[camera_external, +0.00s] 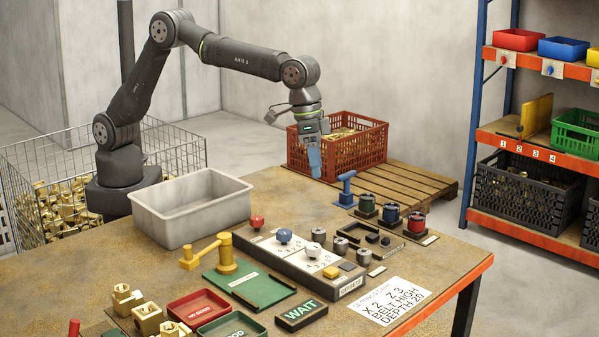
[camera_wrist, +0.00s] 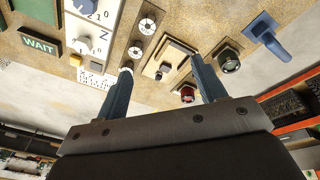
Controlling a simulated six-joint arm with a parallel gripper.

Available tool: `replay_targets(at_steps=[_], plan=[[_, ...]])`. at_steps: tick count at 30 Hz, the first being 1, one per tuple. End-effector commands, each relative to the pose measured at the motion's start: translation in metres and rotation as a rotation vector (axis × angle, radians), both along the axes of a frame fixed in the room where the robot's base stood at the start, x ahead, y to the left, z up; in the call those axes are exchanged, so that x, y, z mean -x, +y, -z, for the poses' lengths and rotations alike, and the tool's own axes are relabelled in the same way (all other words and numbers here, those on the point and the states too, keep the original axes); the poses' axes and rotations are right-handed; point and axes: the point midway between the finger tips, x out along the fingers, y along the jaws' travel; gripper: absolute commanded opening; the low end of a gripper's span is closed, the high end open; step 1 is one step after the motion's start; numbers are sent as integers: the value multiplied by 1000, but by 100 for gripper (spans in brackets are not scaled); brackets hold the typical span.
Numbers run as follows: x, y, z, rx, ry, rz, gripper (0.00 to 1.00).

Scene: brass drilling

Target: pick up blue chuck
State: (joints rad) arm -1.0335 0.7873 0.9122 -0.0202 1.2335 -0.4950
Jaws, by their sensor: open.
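The blue chuck (camera_external: 390,212) is a short dark cylinder with a blue band. It stands upright on a small base on the table, between the green chuck (camera_external: 366,204) and the red chuck (camera_external: 416,222). My gripper (camera_external: 314,175) is in the air, up and to the left of the chucks in the external view, fingers pointing down. In the wrist view my gripper (camera_wrist: 161,68) has its two fingers wide apart with nothing held. There the red chuck (camera_wrist: 188,94) and another chuck (camera_wrist: 228,60) show beside the right finger; the blue one seems hidden behind that finger.
A blue-handled tool (camera_external: 346,188) stands just left of the chucks. Grey cylinders (camera_external: 340,246) and a control panel (camera_external: 300,262) with knobs lie nearer the front. A grey bin (camera_external: 190,225) stands at left. A red crate (camera_external: 365,150) is behind my gripper.

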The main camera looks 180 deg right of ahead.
Motion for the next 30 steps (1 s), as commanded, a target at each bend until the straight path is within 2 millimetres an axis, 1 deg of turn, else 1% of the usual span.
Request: replay_targets(at_steps=[1, 3, 6, 9, 12, 14, 17, 27, 30], plan=[[14, 26, -2, -35, -2, 52, 64], [30, 55, -5, -85, 2, 142, 64], [53, 91, -10, -152, 18, 253, 64], [71, 115, -13, -200, 36, 336, 64], [82, 128, -15, -229, 50, 385, 64], [84, 133, -15, -239, 55, 400, 64], [84, 138, -5, -242, 57, 412, 64], [71, 161, 61, -241, 57, 410, 64], [69, 167, 78, -240, 57, 410, 64]])
